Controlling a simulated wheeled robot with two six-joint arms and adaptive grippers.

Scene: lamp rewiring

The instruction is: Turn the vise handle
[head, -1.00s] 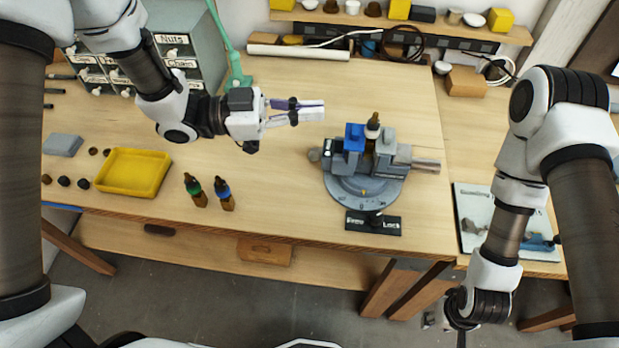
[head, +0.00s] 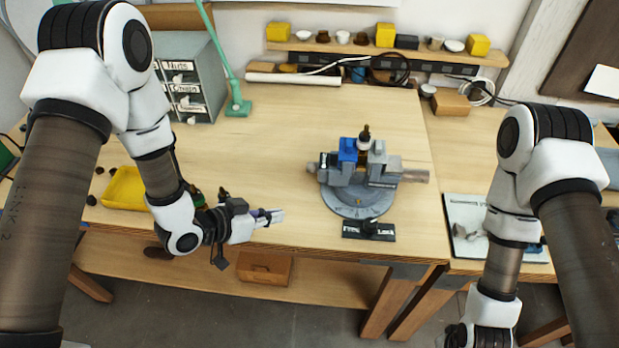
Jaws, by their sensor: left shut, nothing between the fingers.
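The grey vise (head: 352,203) stands on a round base near the front right of the table. A black Free/Lock plate (head: 369,231) lies in front. My left gripper (head: 276,216) is shut and empty, left of the vise and apart from it, near the table's front edge.
A yellow tray (head: 124,190) sits at the left, partly behind my left arm. Small bottles (head: 197,198) are mostly hidden by that arm. A drawer cabinet (head: 201,70) and green stand (head: 237,104) are at the back left. The table's middle is clear.

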